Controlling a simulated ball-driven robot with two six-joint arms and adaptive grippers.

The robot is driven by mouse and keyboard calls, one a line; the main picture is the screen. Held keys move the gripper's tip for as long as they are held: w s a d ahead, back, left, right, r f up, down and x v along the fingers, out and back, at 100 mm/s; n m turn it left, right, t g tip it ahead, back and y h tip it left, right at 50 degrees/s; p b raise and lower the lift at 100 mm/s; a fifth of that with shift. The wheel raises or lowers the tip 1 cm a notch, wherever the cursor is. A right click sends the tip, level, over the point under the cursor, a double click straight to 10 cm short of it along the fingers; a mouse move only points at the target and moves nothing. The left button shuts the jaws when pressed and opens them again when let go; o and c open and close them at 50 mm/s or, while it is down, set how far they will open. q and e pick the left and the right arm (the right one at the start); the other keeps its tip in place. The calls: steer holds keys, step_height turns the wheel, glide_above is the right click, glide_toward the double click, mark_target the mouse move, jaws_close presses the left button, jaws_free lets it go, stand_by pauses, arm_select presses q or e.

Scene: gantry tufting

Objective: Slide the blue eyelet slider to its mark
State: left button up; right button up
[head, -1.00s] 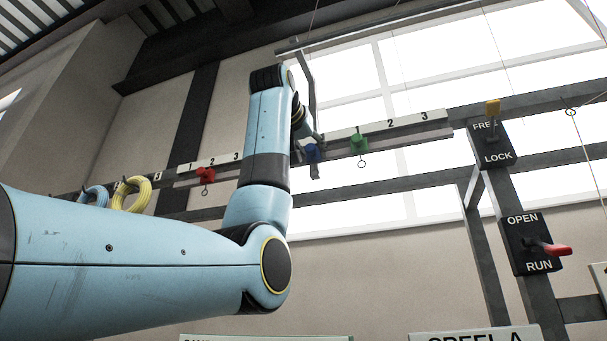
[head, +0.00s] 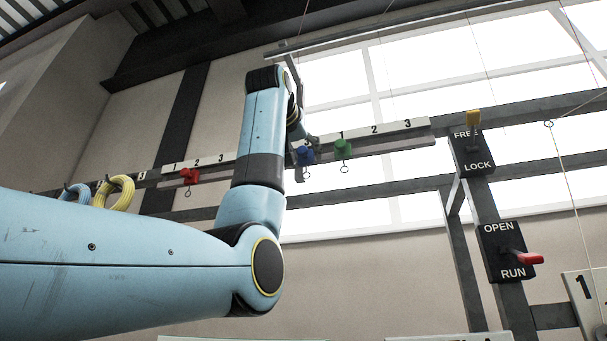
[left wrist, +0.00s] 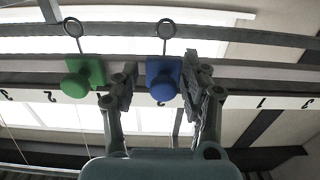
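The blue slider (head: 305,155) hangs on the overhead rail, just left of the green slider (head: 343,149), with an eyelet ring below it. My left gripper (head: 303,136) is up at the blue slider, partly hidden by my own arm. In the left wrist view, which is upside down, the blue slider (left wrist: 163,80) sits between the two spread fingers of my left gripper (left wrist: 161,92). The picture-right finger is against or very close to it; a gap shows on the other side. Numbers 1, 2, 3 mark the white strip (head: 390,130); numbers by the blue slider are hidden. My right gripper is out of view.
The green slider (left wrist: 84,78) is close beside the picture-left finger. A red slider (head: 188,176) hangs further left on the rail. Yellow (head: 114,192) and blue coils hang at far left. FREE/LOCK (head: 472,150) and OPEN/RUN (head: 507,250) lever panels stand at the right.

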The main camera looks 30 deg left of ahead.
arm_select(q)
steer(key=v, duration=1.2)
steer(key=shift+w, duration=0.1)
stand_by(0.4)
